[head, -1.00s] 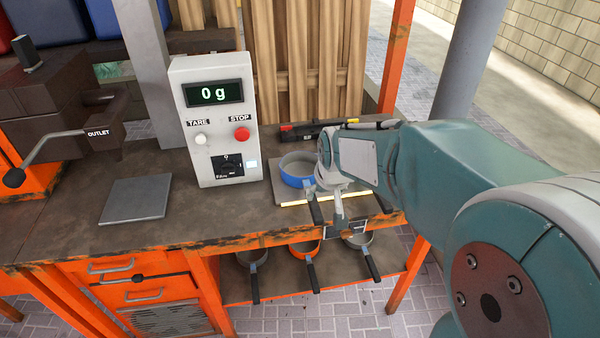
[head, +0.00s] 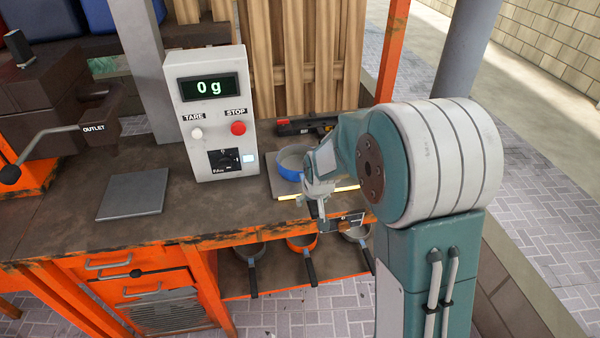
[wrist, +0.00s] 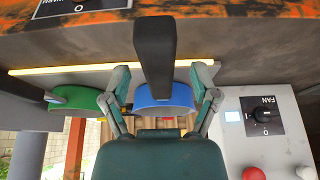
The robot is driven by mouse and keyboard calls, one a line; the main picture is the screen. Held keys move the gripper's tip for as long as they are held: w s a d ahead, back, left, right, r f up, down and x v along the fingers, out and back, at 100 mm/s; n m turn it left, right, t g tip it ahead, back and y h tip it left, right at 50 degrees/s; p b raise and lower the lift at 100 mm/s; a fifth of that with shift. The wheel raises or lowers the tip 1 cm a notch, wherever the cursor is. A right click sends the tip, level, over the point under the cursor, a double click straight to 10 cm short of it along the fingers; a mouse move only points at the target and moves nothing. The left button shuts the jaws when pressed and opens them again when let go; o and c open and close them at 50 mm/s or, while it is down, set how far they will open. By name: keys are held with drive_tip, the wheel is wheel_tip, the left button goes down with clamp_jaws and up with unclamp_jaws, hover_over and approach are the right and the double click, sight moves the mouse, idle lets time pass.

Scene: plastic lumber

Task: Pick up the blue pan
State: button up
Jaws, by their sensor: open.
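The blue pan (head: 288,168) sits on a grey plate with a pale yellow strip along its front, right of the scale box. My gripper (head: 316,203) is at the pan's front side and covers its handle in the head view. In the wrist view, which looks upside down, the blue pan (wrist: 165,99) shows with its black handle pointing to the top. My gripper (wrist: 161,76) is open there, one finger on each side of the handle, with gaps between. The handle is not held.
A control box (head: 212,115) reading 0 g stands left of the pan. A green pan (wrist: 75,102) shows beside the blue one in the wrist view. Several pans, including an orange one (head: 301,243), are on the lower shelf. A flat grey plate (head: 133,194) lies at left.

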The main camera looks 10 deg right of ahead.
drive_tip(key=shift+w+f, duration=0.3)
drive_tip(key=shift+f, duration=0.35)
clamp_jaws()
